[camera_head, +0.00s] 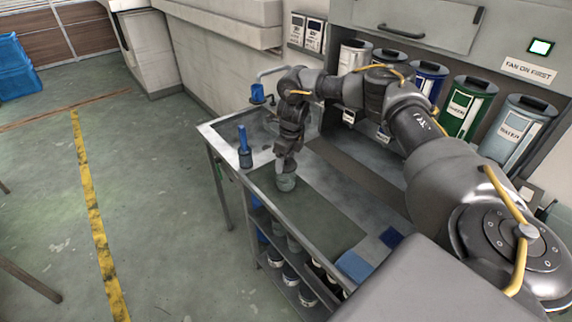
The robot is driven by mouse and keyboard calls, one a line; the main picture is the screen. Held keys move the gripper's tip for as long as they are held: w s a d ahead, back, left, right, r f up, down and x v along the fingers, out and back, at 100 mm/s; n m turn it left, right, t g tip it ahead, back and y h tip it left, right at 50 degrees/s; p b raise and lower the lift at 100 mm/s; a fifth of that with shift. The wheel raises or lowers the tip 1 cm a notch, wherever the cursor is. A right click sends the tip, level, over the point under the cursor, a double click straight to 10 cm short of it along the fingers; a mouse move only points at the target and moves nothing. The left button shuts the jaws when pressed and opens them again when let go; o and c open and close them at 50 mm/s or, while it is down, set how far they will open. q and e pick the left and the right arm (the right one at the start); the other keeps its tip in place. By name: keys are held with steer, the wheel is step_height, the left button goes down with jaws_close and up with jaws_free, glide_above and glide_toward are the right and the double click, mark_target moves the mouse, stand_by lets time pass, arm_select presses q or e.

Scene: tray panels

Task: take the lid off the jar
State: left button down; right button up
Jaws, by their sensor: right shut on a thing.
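The jar (286,183) is a small grey-green cylinder standing upright on the dark mat of the bench, near its left part. My right gripper (284,165) points down at the top of the jar, and its fingers are shut there. The gripper covers the jar's top, so the lid is mostly hidden. I cannot tell whether the lid is apart from the jar. My left gripper is not in this view.
Blue cloths (354,266) lie at the near right. Labelled canisters (466,107) line the back. The mat (322,217) right of the jar is clear.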

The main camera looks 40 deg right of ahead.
steer(key=shift+r, duration=0.1)
steer(key=shift+r+b, duration=0.6)
steer(key=shift+b, duration=0.15)
steer(key=shift+w+r+b, duration=0.1)
steer(key=shift+r+b, duration=0.4)
steer(key=shift+r, duration=0.2)
steer(key=s+a+r+b, duration=0.2)
steer(key=s+a+r, duration=0.7)
steer(key=a+r, duration=0.15)
steer(key=s+a+f+n+g, duration=0.1)
steer(key=s+a+f+n, duration=0.2)
steer(key=a+n, duration=0.3)
steer(key=s+a+f+n+g, duration=0.1)
steer(key=s+a+f+n, duration=0.2)
steer(key=n, duration=1.2)
steer(key=a+f, duration=0.3)
steer(key=a, duration=0.1)
steer(key=shift+a+n, duration=0.15)
steer(key=shift+n, duration=0.15)
